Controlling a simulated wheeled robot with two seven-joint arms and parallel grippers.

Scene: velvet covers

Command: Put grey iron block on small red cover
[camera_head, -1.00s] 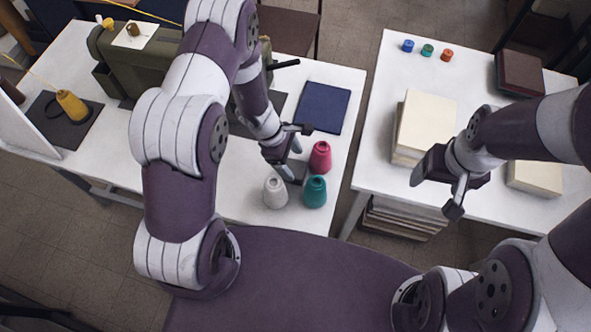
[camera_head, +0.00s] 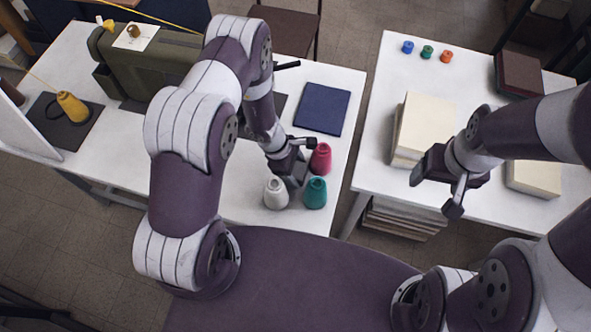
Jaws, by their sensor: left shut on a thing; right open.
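My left gripper (camera_head: 291,170) is at the front right of the left table, shut on the grey iron block (camera_head: 294,180), which is mostly hidden by the fingers. I cannot tell whether the block is lifted off the table. A dark red, book-like cover (camera_head: 521,72) lies at the back of the right table; I cannot tell if it is the small red cover. My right gripper (camera_head: 455,187) is open and empty above the front of the right table.
Red (camera_head: 321,158), white (camera_head: 276,194) and teal (camera_head: 315,193) thread cones stand close around my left gripper. A dark blue cover (camera_head: 322,108) lies behind them. A sewing machine (camera_head: 150,65) stands further left. Cream stacks (camera_head: 427,125) occupy the right table. A gap separates the tables.

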